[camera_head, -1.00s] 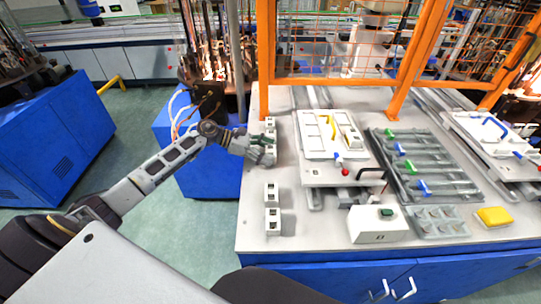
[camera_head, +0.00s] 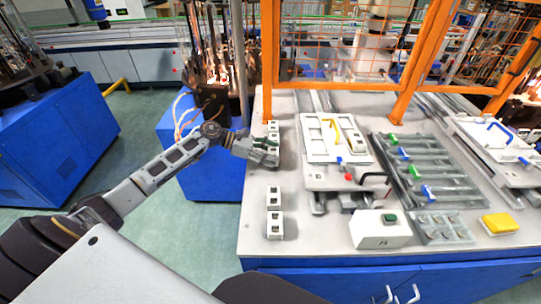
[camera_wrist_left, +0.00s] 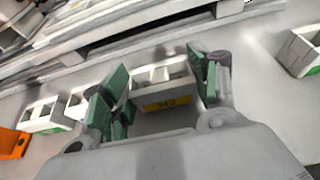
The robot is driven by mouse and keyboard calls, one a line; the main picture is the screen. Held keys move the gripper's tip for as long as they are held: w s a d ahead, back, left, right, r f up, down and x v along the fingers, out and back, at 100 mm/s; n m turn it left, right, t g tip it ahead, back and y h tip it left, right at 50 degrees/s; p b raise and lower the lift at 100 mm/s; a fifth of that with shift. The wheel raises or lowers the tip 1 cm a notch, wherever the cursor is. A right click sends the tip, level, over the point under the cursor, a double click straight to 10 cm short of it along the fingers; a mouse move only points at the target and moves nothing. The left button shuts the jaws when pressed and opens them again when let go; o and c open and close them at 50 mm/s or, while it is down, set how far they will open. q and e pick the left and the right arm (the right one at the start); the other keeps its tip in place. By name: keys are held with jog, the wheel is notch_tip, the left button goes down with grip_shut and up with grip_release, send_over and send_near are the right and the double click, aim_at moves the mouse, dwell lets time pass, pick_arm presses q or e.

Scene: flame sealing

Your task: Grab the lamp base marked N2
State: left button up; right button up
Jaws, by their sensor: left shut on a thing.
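I cannot tell whether the box still touches the table. My right gripper is not in view.
Two white bases (camera_head: 274,198) stand nearer on the table (camera_head: 310,235), and others (camera_head: 272,127) stand just behind my left gripper. A white fixture plate (camera_head: 318,178) lies to the right. A grey rack (camera_head: 440,185) and an orange-framed fence (camera_head: 402,105) are farther off.

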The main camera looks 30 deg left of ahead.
pick_arm(q)
jog(key=shift+r+b, duration=0.45)
jog(key=shift+r, duration=0.8)
jog(key=shift+a+r, duration=0.15)
jog(key=s+a+b, duration=0.2)
jog(key=s+a, duration=0.2)
jog(key=a, duration=0.4)
jog(key=s+a+b, duration=0.2)
jog(key=s+a, duration=0.1)
jog(key=a, duration=0.5)
jog(key=shift+s, duration=0.4)
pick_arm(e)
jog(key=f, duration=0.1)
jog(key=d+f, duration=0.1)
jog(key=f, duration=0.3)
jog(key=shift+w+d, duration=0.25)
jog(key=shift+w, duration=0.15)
